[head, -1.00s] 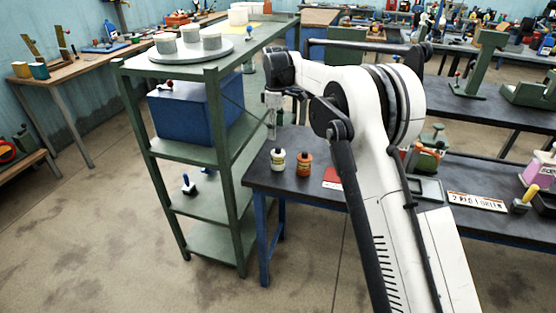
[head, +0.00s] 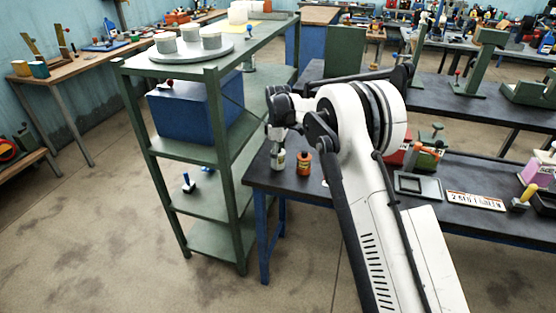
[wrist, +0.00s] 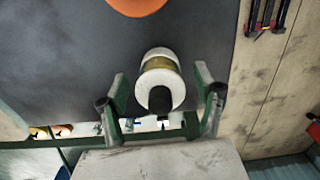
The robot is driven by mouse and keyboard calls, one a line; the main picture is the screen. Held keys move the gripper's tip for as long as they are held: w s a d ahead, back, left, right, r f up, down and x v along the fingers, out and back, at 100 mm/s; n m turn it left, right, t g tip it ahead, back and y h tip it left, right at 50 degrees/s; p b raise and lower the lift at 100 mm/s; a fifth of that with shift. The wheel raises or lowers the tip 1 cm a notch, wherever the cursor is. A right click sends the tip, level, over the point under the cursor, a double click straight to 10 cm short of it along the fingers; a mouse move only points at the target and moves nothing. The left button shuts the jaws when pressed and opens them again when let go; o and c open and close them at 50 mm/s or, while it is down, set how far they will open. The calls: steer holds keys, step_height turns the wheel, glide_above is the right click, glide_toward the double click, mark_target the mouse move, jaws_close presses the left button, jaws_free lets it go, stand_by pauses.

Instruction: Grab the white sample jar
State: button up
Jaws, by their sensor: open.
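The white sample jar (head: 278,163), with a yellowish label and a dark cap, stands upright on the dark table near its front left corner. In the wrist view the jar (wrist: 161,64) is between the two green fingers, with a gap on each side. My gripper (head: 279,150) is open and pointed down over the jar, hiding its top in the head view. In the wrist view the gripper (wrist: 162,86) shows no finger touching the jar; how far down the fingers reach around it is hard to tell.
An orange jar (head: 304,163) stands close to the right of the white jar. The green shelf unit (head: 212,130) stands just left of the table, with a blue bin (head: 185,112) on it. A grey tray (head: 418,186) lies farther right on the dark table (head: 345,205).

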step_height(320, 180, down, 2)
steer(key=c, duration=1.3)
steer(key=shift+c, duration=0.6)
steer(key=shift+r, duration=0.15)
